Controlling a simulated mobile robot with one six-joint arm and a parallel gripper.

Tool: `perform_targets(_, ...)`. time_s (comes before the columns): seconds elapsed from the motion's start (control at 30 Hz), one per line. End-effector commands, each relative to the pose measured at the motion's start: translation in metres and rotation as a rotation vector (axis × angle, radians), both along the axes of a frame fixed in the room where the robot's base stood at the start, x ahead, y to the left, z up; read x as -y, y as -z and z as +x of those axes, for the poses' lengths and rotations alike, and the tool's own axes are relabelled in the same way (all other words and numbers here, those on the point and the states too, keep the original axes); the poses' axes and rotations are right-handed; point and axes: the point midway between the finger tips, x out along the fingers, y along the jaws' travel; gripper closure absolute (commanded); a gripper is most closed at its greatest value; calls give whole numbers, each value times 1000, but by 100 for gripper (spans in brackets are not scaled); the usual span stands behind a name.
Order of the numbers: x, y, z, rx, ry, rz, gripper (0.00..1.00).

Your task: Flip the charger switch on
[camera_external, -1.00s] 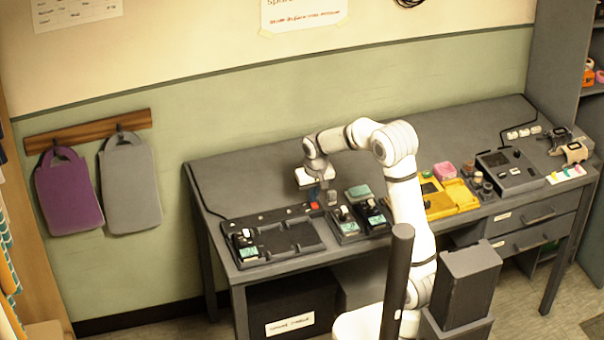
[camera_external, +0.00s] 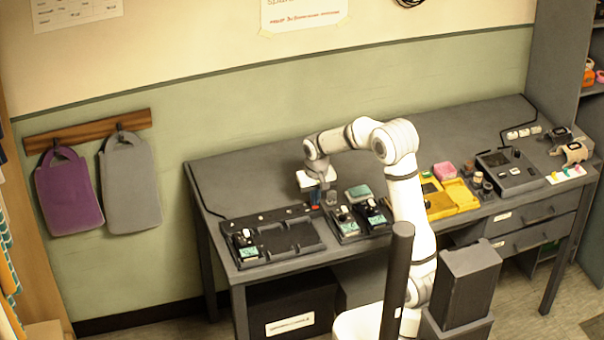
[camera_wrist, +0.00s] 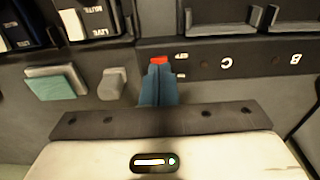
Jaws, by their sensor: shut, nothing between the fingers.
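The charger (camera_external: 290,238) is a long dark tray at the left end of the workbench. Its red switch (camera_wrist: 158,60) shows in the wrist view between the tips of my gripper, beside small printed marks too blurred to read. In the external view the switch is mostly hidden by my gripper (camera_external: 315,201). My gripper, with blue fingers in the wrist view (camera_wrist: 158,68), is shut with nothing held. Its tips are at the switch and hide part of it. I cannot tell whether they touch it or which way the switch is set.
A dark device unit (camera_external: 247,250) sits in the charger's left bay; other bays are empty. Right of the charger are similar units (camera_external: 346,228), a teal block (camera_external: 358,192) and a grey block (camera_wrist: 113,84). A yellow case (camera_external: 455,196) stands farther right. The bench behind the charger is clear.

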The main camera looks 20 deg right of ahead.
Motion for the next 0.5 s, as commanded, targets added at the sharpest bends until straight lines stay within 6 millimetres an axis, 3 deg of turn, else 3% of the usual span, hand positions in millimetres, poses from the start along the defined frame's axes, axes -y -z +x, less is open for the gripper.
perform_targets(0.23, 0, -13, -1, 1, 0, 0, 100)
perform_targets(0.5, 0, -62, -8, 4, 0, 1, 100)
